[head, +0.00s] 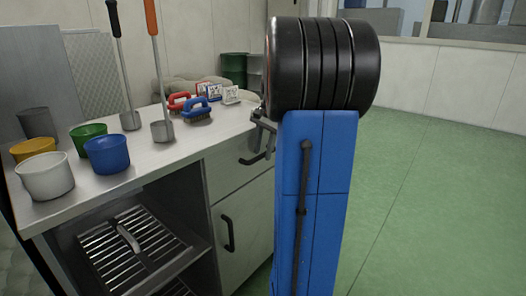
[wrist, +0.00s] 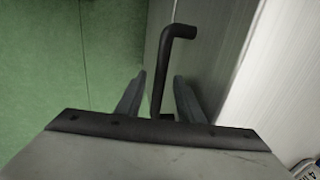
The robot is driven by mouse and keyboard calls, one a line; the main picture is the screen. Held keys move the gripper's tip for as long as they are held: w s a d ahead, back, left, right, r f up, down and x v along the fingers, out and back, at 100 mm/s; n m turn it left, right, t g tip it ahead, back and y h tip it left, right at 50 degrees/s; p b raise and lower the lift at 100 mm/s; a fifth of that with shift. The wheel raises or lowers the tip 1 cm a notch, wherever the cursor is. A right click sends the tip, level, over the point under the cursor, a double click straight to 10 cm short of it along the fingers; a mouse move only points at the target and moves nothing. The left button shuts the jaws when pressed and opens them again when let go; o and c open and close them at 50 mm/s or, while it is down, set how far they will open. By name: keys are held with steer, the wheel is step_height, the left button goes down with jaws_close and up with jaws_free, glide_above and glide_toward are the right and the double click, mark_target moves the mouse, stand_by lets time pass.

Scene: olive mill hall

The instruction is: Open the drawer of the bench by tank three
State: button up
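The steel bench (head: 165,165) stands at the left in the head view. Its drawer (head: 228,170) is at the upper right of the front, under the worktop, and looks shut. The dark drawer handle (head: 256,158) is partly hidden by my arm. My gripper (head: 264,128) is at the drawer front by this handle, partly behind my arm. In the wrist view my gripper (wrist: 158,98) is open, its two fingers on either side of the dark handle (wrist: 167,70). Gaps show between the bar and both fingers.
Below the drawer is a cupboard door (head: 240,232) with its own handle. Open shelves with a slatted rack (head: 135,250) are beside it. Green floor (head: 440,190) is clear at the right.

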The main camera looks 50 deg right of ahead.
steer(key=shift+f, duration=0.2)
jaws_close()
steer(key=s+d, duration=0.2)
steer(key=s, duration=2.9)
steer(key=shift+d, duration=0.25)
jaws_free()
